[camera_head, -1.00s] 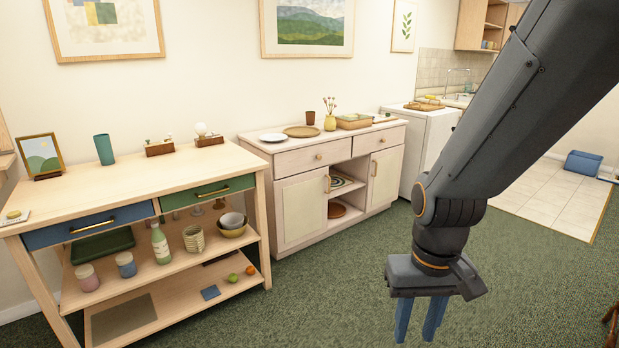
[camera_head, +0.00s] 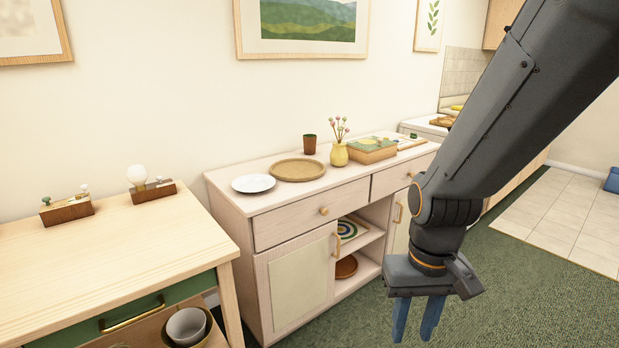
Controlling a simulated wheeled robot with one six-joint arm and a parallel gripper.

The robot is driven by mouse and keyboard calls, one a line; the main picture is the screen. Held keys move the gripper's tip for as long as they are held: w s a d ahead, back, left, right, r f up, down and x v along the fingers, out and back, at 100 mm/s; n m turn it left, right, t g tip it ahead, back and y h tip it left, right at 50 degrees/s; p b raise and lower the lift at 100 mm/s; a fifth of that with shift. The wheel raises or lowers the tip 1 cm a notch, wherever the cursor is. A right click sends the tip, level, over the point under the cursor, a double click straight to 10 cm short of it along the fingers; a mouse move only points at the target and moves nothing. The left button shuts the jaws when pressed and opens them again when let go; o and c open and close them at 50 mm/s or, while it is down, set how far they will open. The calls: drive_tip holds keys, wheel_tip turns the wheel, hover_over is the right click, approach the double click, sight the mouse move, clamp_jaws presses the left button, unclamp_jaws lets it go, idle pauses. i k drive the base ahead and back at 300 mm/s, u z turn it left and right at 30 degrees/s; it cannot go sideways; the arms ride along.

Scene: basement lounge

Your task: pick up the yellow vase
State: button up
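The yellow vase (camera_head: 339,155) stands upright on top of the pale wooden sideboard (camera_head: 232,199), with thin stems and small pinkish blooms rising from it. It is between a round woven tray and a box with a green top. My gripper (camera_head: 413,320) points down in front of the sideboard at the right, lower in the picture than the vase and apart from it. Its two blue fingers are spaced apart with nothing between them.
A white plate (camera_head: 254,183), the woven tray (camera_head: 298,170), a brown cup (camera_head: 309,144) and the green-topped box (camera_head: 371,150) share the sideboard top. A wooden workbench (camera_head: 120,240) stands at the left. Green carpet (camera_head: 510,290) is clear at the right.

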sight(339, 156)
drive_tip(key=i, duration=1)
drive_tip(key=z, duration=1)
drive_tip(key=i, duration=1.3)
drive_tip(key=u, duration=0.7)
drive_tip(key=i, duration=0.2)
drive_tip(key=u, duration=1.2)
drive_tip(key=i, duration=0.35)
drive_tip(key=u, duration=0.25)
